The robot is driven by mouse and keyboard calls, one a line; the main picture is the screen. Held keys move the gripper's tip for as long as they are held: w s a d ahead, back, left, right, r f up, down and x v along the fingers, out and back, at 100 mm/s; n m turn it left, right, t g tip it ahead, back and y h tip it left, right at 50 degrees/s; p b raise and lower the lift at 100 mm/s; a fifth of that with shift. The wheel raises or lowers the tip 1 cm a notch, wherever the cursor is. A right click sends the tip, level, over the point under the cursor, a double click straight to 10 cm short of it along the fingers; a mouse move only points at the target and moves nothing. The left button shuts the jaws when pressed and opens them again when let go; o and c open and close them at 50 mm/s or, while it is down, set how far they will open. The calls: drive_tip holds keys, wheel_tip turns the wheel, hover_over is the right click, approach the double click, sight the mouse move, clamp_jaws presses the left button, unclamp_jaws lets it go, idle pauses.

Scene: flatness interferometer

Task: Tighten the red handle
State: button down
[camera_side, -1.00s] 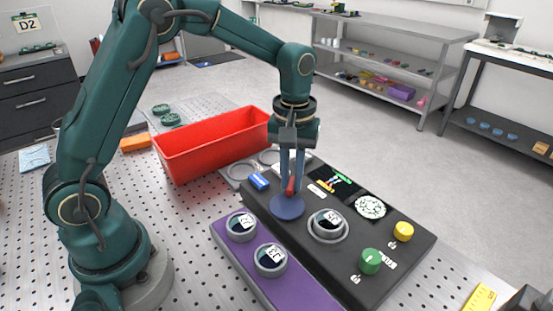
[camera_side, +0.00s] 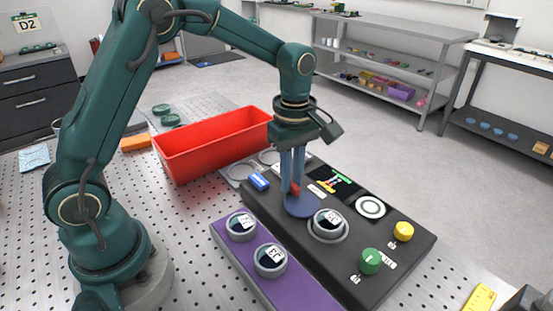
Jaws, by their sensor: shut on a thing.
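The red handle (camera_side: 295,189) stands on a round dark-blue base at the back left part of the black instrument panel (camera_side: 330,262). My gripper (camera_side: 292,190) points down at it, and its two blue-grey fingers are closed on the red handle. The fingers hide part of the handle. The blue disc (camera_side: 302,206) under the handle lies right beside the round holder with a dark lens (camera_side: 329,225). A round display (camera_side: 370,206) on the panel shows concentric rings.
A purple tray (camera_side: 303,294) with two round lens pieces lies in front of the panel. A red bin (camera_side: 205,151) stands behind and left. A green knob (camera_side: 370,261) and a yellow knob (camera_side: 403,231) sit on the panel's right part.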

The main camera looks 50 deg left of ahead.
drive_tip(key=shift+r+n, duration=0.1)
drive_tip(key=shift+n, duration=0.3)
drive_tip(key=c, duration=0.9)
unclamp_jaws()
drive_tip(key=shift+o, duration=0.2)
drive_tip(key=shift+r, duration=2.55)
